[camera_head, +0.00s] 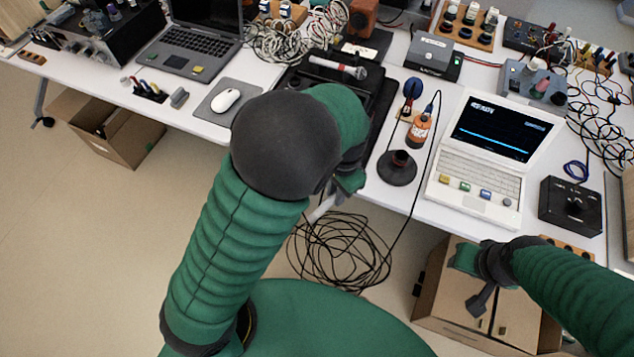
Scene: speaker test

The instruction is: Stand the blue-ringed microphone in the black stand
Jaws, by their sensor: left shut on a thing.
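My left gripper (342,190) is at the front edge of the table, partly hidden behind my own arm. It is shut on a pale, slim thing (322,208), which looks like a microphone handle and sticks out down and left. Its ring and head are hidden, so I cannot tell its colour marking. The black stand (397,172) has a round base and a short cup on top. It stands on the table just right of my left gripper, apart from it. My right gripper (481,294) hangs low at the right, in front of the table; its fingers are unclear.
A red-ringed microphone (340,67) lies on black gear behind. A cable coil (340,250) hangs below the edge. A cardboard box (455,318) is under my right gripper.

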